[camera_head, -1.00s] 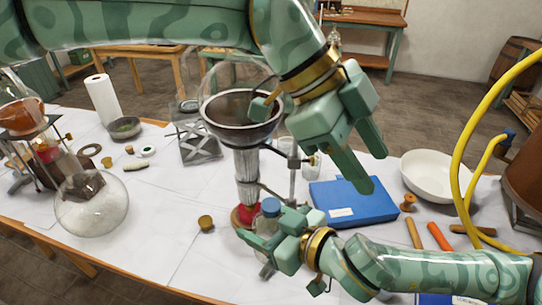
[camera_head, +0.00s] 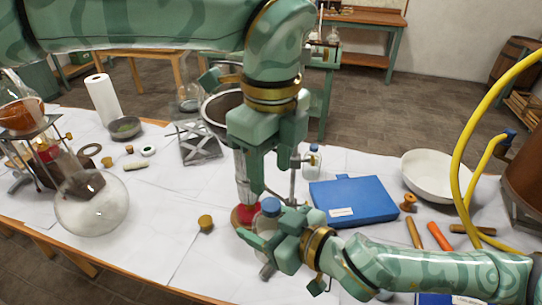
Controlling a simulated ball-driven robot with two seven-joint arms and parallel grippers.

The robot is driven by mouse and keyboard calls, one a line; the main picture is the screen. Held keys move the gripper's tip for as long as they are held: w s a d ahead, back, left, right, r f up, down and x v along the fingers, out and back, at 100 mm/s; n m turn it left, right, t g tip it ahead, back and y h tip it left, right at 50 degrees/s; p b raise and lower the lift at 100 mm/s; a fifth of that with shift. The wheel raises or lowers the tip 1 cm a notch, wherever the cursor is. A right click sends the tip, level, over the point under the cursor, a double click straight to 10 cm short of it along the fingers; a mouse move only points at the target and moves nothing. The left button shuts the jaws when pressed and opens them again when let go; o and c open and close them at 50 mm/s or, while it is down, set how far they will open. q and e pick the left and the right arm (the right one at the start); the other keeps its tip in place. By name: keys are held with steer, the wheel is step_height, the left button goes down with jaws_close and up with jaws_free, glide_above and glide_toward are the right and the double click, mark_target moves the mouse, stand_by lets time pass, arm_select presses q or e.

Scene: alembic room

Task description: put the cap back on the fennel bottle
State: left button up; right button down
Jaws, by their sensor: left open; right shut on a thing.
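My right gripper (camera_head: 272,236) is shut on a small bottle (camera_head: 267,254), holding it roughly upright near the front of the table. A blue cap (camera_head: 270,206) shows at the top of this bottle; I cannot tell whether it is fully seated. The bottle's label is hidden, so I cannot read whether it says fennel. My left gripper (camera_head: 270,182) is open and points down just above the blue cap. It appears empty, and its fingers partly overlap the things behind.
A metal bowl (camera_head: 215,104) on a column stands behind my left gripper. A blue case (camera_head: 354,201), a white bowl (camera_head: 430,176) and a yellow hose (camera_head: 460,150) are at right. A round flask (camera_head: 92,204) and a cork-coloured stopper (camera_head: 206,222) are at left. White table cover (camera_head: 160,245) lies clear in front.

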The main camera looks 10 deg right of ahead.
mark_target(273, 204)
arm_select(q)
step_height(273, 204, down, 7)
steer(key=shift+r, duration=0.1)
steer(key=shift+c, duration=0.4)
jaws_close()
steer(key=m, duration=0.9)
steer(key=shift+m, duration=0.4)
steer(key=shift+o, duration=0.6)
jaws_free()
steer(key=shift+d, duration=0.1)
steer(key=shift+s+r, duration=0.1)
